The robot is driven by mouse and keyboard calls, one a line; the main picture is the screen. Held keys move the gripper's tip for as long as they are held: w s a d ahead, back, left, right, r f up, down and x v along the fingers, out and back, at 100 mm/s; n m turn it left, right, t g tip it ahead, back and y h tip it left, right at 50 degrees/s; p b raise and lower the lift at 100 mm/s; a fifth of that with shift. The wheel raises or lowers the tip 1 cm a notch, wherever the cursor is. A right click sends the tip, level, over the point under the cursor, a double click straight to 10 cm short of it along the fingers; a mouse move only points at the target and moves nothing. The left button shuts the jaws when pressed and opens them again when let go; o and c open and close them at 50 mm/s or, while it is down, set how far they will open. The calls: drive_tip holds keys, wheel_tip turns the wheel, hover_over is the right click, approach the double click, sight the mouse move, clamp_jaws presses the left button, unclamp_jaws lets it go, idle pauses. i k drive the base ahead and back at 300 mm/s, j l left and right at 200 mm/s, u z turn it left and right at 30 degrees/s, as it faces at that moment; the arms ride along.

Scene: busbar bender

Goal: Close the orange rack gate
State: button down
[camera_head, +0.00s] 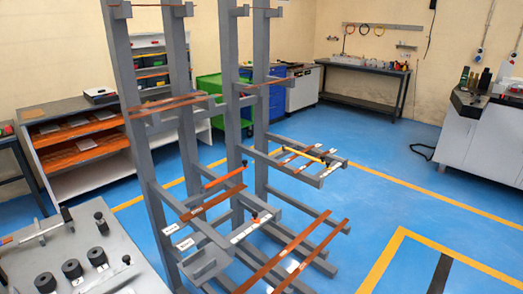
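The grey rack (152,165) stands at the centre-left with upright posts and forward arms. A short orange bar (225,177), which looks like the gate, slants up to the right to a black tip near the middle arms. Its right end appears apart from the lower arm end that carries a white label and black knob (255,216). A second, yellow-orange bar (302,152) lies across the right-hand arms, with a black knob near its right end. I cannot tell for sure how either bar is latched. My gripper is not in view.
Copper bars (300,247) lie on the lower rack arms. A grey bender table (125,280) with black cylinders fills the lower left corner. A shelf unit (75,125) stands behind the rack. Blue floor (340,215) is free to the right, up to a grey cabinet (480,135).

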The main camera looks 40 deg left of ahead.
sight(203, 188)
drive_tip(key=i+l+u, duration=0.1)
drive_tip(key=i, duration=1.35)
drive_tip(key=i+u, duration=0.75)
drive_tip(key=i+l+u, duration=0.1)
drive_tip(key=i+u, duration=0.15)
drive_tip(key=u, duration=0.15)
drive_tip(key=i+j+u, duration=0.15)
drive_tip(key=i+u, duration=0.25)
drive_tip(key=i+j+u, duration=0.1)
drive_tip(key=u, duration=0.35)
drive_tip(key=i+l+u, duration=0.1)
drive_tip(key=i+u, duration=0.3)
